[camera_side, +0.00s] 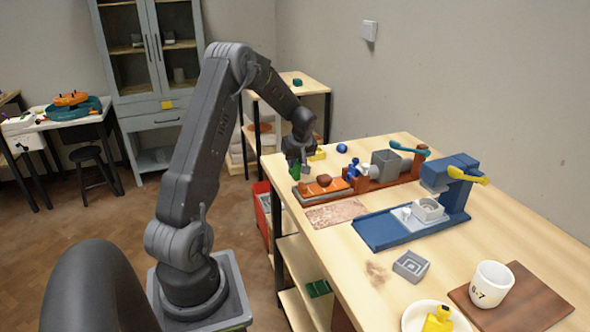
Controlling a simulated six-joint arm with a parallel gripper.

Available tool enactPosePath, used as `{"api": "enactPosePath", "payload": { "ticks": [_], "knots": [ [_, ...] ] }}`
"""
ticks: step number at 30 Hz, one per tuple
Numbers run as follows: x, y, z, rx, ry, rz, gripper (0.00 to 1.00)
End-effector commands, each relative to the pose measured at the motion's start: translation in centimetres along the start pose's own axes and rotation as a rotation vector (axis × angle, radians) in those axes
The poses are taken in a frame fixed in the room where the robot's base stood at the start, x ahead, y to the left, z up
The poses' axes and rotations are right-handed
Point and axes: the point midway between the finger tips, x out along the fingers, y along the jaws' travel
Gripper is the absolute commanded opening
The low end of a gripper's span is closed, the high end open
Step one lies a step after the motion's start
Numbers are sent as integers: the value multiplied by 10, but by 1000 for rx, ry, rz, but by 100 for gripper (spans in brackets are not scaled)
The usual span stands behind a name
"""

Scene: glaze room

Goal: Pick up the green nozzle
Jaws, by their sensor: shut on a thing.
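My gripper (299,166) is over the far left part of the wooden table, pointing down. It is shut on a small green piece, the green nozzle (294,172), which shows between and below the fingers. Most of the nozzle is hidden by the fingers. I cannot tell whether it touches the tabletop or hangs just above it.
An orange-red tray (324,190) with a brown lump lies close by, with a yellow piece (318,154) and blue ball (342,148) behind. A blue press (385,232) stands to the right. A mug (491,284) and white plate (414,318) are near the front.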

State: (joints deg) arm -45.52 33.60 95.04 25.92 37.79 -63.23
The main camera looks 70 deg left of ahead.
Motion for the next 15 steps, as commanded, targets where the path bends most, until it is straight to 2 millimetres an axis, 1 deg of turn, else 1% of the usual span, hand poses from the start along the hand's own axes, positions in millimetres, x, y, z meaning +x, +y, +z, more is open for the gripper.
{"api": "enactPosePath", "payload": {
  "ticks": [1, 3, 4, 11, 15],
  "knots": [
    [0, 0, 0, 0, 0, 0, 8],
    [0, 0, 0, 0, 0, 0, 2],
    [0, 0, 0, 0, 1, 1, 0],
    [-1, 0, 0, 0, 1, 1, 0],
    [-7, 0, -3, -1, 2, 1, 0]
  ]
}}
